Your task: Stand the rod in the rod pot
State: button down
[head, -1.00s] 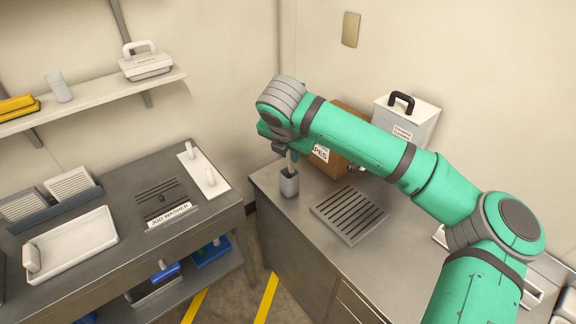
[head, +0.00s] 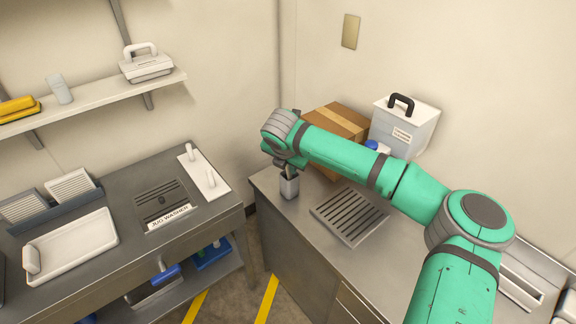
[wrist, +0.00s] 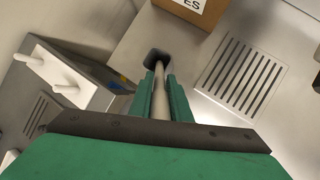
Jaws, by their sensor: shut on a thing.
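The rod (wrist: 159,98) is pale and slim, held between the two green fingers of my gripper (wrist: 160,80).
A slotted drain plate (head: 349,215) lies right of the pot. A cardboard box (head: 337,122) and a white lidded bin (head: 405,125) stand behind, near my arm. A separate bench with a white two-peg board (head: 204,178) is to the left, across a gap.

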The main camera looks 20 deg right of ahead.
jog(key=shift+a+f, duration=0.1)
jog(key=shift+f, duration=0.45)
jog(key=c, duration=1.7)
grip_release()
jog(key=shift+o, duration=0.2)
jog(key=shift+r, duration=0.35)
jog(key=v, duration=1.2)
jog(key=shift+r, duration=0.25)
